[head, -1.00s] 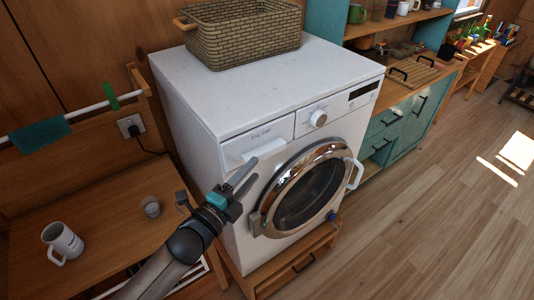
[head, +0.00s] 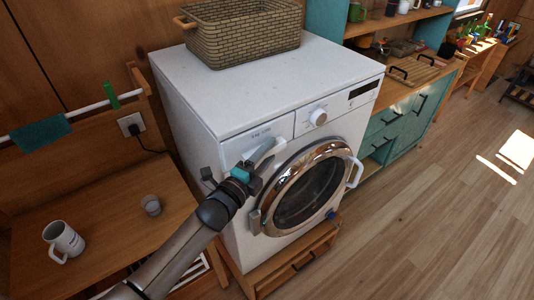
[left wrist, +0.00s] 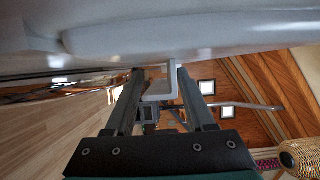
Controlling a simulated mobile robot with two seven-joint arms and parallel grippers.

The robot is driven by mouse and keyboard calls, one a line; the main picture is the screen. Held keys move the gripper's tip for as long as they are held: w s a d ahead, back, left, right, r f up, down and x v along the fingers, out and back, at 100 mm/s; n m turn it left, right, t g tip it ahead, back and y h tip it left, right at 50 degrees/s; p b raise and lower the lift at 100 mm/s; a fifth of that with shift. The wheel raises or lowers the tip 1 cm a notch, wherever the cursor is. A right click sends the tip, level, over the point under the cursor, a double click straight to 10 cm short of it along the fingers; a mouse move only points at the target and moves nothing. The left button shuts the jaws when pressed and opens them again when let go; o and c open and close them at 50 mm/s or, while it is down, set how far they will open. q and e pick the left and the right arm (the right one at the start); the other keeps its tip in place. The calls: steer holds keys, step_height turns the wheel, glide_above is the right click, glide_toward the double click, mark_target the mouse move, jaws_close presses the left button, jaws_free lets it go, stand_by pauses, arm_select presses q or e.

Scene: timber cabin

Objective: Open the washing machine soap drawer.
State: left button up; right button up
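The white washing machine (head: 275,80) stands against the timber wall with its round chrome-rimmed door (head: 310,185) closed. The soap drawer (head: 262,134) is at the upper left of its front and looks flush, though my gripper covers its lower part. My left gripper (head: 262,160) is at the drawer's lower edge, coming from the lower left. In the left wrist view, its two fingers are spread apart, and a pale bracket-like piece (left wrist: 160,88), seemingly the drawer handle, shows between them. I cannot tell whether the fingers touch it. My right gripper is not in view.
A wicker basket (head: 243,35) sits on top of the machine. A wooden table (head: 110,215) at left holds a white mug (head: 63,240) and a small cup (head: 151,205). A teal cabinet (head: 400,125) stands at right. The floor (head: 430,220) in front is clear.

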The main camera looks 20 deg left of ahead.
arm_select(q)
jaws_close()
steer(key=shift+f, duration=0.1)
steer(key=shift+s+f, duration=0.15)
steer(key=shift+f, duration=0.05)
stand_by(0.9)
